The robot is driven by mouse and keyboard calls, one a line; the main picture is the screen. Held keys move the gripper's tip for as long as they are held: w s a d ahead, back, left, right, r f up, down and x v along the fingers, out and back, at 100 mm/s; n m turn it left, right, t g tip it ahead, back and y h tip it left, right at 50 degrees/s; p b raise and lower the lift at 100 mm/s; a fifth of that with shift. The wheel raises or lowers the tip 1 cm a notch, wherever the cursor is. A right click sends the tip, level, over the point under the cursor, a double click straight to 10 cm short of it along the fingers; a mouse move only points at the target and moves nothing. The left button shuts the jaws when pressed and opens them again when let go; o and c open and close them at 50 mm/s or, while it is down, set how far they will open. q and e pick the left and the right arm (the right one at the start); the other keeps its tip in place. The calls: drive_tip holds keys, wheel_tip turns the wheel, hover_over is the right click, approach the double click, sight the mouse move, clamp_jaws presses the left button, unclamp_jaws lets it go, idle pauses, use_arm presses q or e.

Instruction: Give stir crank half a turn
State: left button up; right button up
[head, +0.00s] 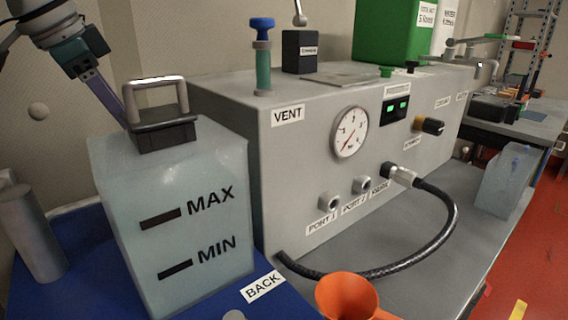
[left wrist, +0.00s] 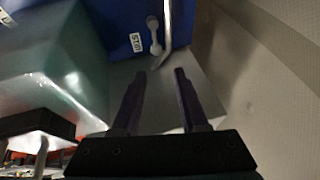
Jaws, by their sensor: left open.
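The STIR label (left wrist: 136,42) lies on the blue base in the left wrist view. Beside it is a small pale crank-like lever (left wrist: 154,35) with rounded ends, and a thin bent metal rod (left wrist: 167,28) passes close to its right. I cannot tell whether the rod belongs to the crank. My left gripper (left wrist: 160,73) is open and empty, its two dark fingers pointing toward the lever but apart from it. In the head view the left gripper (head: 107,97) reaches down behind the black-capped tank (head: 185,245). The crank is not seen there. My right gripper is in neither view.
The translucent tank with MAX and MIN marks stands close beside the left gripper. A grey cylinder (head: 30,235) stands at the left. A grey gauge box (head: 285,180) with a black hose (head: 445,225) fills the middle. An orange funnel (head: 347,297) is in front. A wall is behind.

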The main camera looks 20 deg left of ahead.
use_arm(q)
drive_tip(key=b+x, duration=0.2)
drive_tip(key=x, duration=0.3)
drive_tip(key=s+b+x, duration=0.1)
drive_tip(key=b+x, duration=0.1)
drive_tip(key=x, duration=0.4)
drive_tip(key=s+f+b+x, duration=0.1)
drive_tip(key=b+x, duration=0.2)
drive_tip(key=x, duration=0.3)
drive_tip(key=shift+s, duration=0.1)
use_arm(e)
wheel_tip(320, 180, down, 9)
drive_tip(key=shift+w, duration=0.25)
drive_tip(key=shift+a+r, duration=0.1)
use_arm(q)
clamp_jaws()
